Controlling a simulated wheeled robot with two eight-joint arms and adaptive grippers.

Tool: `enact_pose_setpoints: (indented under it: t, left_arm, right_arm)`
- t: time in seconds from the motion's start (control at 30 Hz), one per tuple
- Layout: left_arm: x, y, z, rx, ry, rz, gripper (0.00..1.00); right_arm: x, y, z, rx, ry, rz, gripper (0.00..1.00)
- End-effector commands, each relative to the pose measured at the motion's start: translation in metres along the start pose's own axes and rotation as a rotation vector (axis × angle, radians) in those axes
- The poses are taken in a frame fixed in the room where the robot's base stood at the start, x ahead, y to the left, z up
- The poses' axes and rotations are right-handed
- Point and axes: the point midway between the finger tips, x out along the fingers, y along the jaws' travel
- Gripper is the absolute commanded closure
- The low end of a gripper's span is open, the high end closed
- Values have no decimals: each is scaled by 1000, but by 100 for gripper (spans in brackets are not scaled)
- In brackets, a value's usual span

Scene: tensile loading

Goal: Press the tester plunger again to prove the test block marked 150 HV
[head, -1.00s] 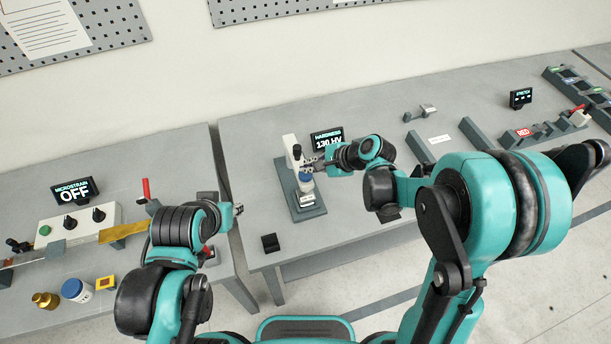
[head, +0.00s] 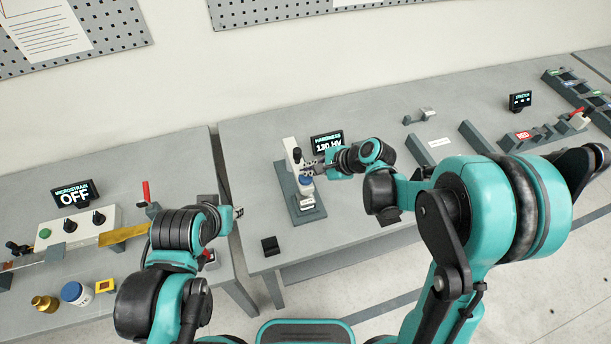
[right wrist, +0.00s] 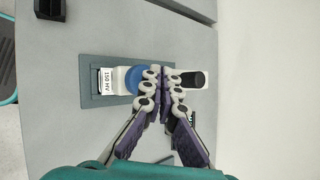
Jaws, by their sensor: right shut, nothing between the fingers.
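The hardness tester (head: 291,150) stands on the middle table, a white column with a black knob (right wrist: 192,79) on a grey base. The display (head: 327,143) behind reads HARDNESS 130 HV. My right gripper (head: 313,167) is shut and empty at the tester; in the right wrist view its fingertips (right wrist: 164,88) lie between the blue part and black knob. Contact cannot be told. My left gripper (head: 238,211) is away from the tester; its fingers are unclear.
A small black block (head: 270,245) lies near the table's front left edge. The left table holds a microstrain display (head: 73,193) reading OFF, a knob box (head: 88,222), and a blue-lidded jar (head: 76,292). Grey rails (head: 480,137) stand right of my right forearm.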

Motion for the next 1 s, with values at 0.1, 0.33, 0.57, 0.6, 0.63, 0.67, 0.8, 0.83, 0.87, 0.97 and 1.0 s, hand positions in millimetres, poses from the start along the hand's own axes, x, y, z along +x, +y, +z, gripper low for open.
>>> enact_pose_setpoints:
  t: [0.1, 0.33, 0.57, 0.6, 0.63, 0.67, 0.8, 0.83, 0.87, 0.97, 1.0]
  left_arm:
    - [0, 0, 0, 0, 0, 0, 67]
    - [2, 0, 2, 0, 0, 0, 67]
    - [9, 0, 6, 0, 0, 0, 67]
    - [9, 0, 6, 0, 0, 0, 67]
    - [9, 0, 6, 0, 0, 0, 67]
    - [8, 0, 6, 0, 0, 0, 67]
    - [8, 0, 6, 0, 0, 0, 67]
    - [8, 0, 6, 0, 0, 0, 67]
    - [8, 0, 6, 0, 0, 0, 67]
    - [8, 0, 6, 0, 0, 0, 67]
    - [9, 0, 6, 0, 0, 0, 67]
  right_arm:
    - [0, 0, 0, 0, 0, 0, 100]
    - [2, 1, -1, 0, 0, 0, 100]
    - [6, 5, -5, 0, 0, 0, 100]
    - [6, 5, -5, 0, 0, 0, 100]
    - [6, 5, -4, 0, 0, 0, 100]
    - [6, 4, -4, 0, 0, 0, 100]
    - [6, 4, -4, 0, 0, 0, 100]
    - [6, 4, -4, 0, 0, 0, 100]
    - [6, 4, -4, 0, 0, 0, 100]
    - [6, 5, -4, 0, 0, 0, 100]
    - [6, 5, -5, 0, 0, 0, 100]
